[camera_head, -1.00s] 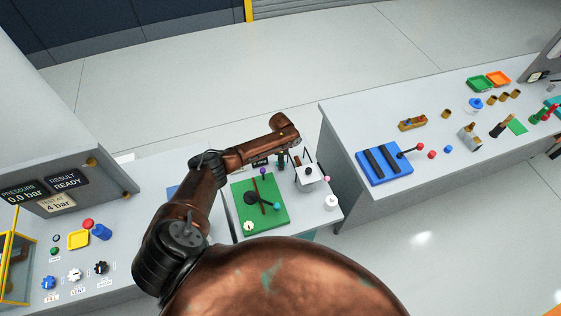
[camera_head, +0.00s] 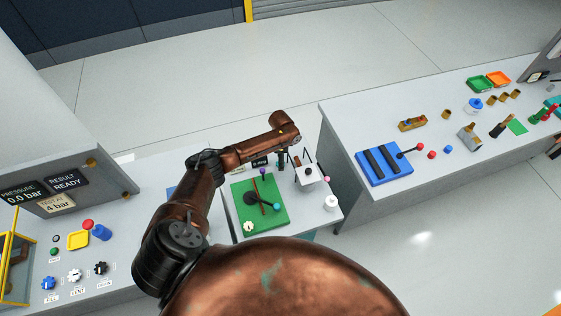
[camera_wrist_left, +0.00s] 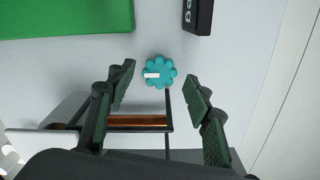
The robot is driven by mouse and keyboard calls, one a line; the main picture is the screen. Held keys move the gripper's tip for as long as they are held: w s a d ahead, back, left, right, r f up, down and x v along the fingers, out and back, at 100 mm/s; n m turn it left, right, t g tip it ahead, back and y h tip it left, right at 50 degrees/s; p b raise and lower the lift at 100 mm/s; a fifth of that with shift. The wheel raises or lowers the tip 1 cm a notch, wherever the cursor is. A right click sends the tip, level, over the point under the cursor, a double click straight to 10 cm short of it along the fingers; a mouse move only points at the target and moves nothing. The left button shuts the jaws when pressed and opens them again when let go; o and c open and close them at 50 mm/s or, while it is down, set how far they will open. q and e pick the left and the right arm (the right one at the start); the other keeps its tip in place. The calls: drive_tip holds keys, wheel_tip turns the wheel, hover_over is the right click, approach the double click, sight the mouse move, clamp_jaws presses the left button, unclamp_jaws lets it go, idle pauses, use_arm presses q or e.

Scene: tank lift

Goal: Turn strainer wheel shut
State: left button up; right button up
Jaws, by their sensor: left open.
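The teal lobed wheel (camera_wrist_left: 158,72) shows in the left wrist view, with a white bar mark pointing left from its middle. It sits on a pale surface. My left gripper (camera_wrist_left: 160,80) is open, one finger to each side of the wheel in that picture, with clear gaps. I cannot tell whether the fingertips reach down to its height. I cannot make out the wheel in the head view, where my left arm reaches over the middle bench. My right gripper is not in view.
A green board (camera_head: 262,208) with levers lies near my arm, beside a white box (camera_head: 307,174) and a white knob (camera_head: 330,202). A dark lettered block (camera_wrist_left: 197,16) stands close to the wheel. Thin black bars and a brown bar (camera_wrist_left: 140,121) lie below it in the wrist view.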

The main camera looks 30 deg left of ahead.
use_arm(q)
wheel_tip(320, 180, up, 11)
drive_tip(key=shift+f, duration=0.2)
idle(0.5)
